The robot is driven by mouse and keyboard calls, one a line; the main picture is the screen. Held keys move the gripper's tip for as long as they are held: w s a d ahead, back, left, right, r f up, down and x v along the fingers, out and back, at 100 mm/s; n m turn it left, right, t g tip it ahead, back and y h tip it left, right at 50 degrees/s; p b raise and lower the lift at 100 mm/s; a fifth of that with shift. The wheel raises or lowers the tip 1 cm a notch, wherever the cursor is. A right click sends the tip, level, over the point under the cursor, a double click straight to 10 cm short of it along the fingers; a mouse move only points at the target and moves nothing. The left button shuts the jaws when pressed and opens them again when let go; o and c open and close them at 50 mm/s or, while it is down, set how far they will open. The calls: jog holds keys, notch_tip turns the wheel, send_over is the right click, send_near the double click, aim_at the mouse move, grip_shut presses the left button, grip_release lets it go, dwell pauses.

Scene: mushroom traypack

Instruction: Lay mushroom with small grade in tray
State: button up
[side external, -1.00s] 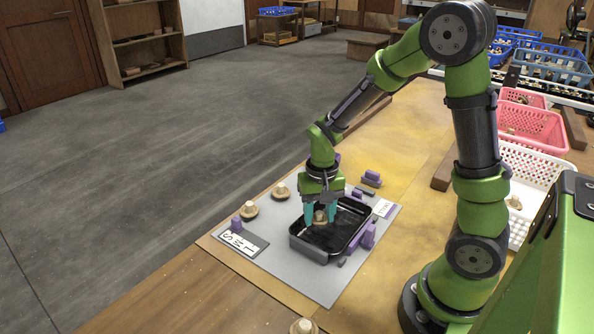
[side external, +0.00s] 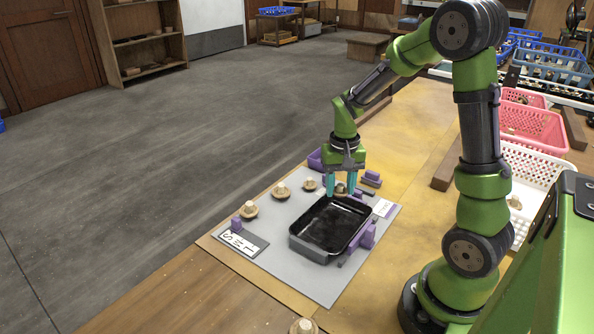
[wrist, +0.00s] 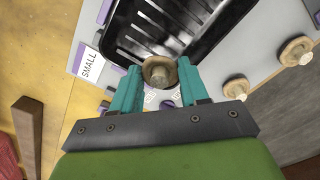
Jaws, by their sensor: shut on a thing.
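My gripper (side external: 341,191) is shut on a tan mushroom (wrist: 159,72), which sits cap and stem between the teal fingers in the wrist view. In the side view the fingers are just beyond the far end of the black tray (side external: 312,251), over the grey mat, and largely cover the held mushroom. The tray looks empty in the side view. In the wrist view the held mushroom overlaps the tray's edge (wrist: 118,48). A white label reading SMALL (wrist: 90,65) lies beside the tray; it also shows in the side view (side external: 384,208).
Three loose mushrooms stand along the mat's left side: near (side external: 249,209), middle (side external: 281,190) and far (side external: 310,184). A size card (side external: 239,243) lies at the near left. Purple blocks (side external: 368,236) flank the tray. Another mushroom (side external: 303,326) is at the bottom edge.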

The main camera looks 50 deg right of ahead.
aim_at(337, 216)
notch_tip(337, 216, down, 7)
jog(key=shift+r, duration=0.1)
dwell(0.4)
jog(key=o, duration=0.5)
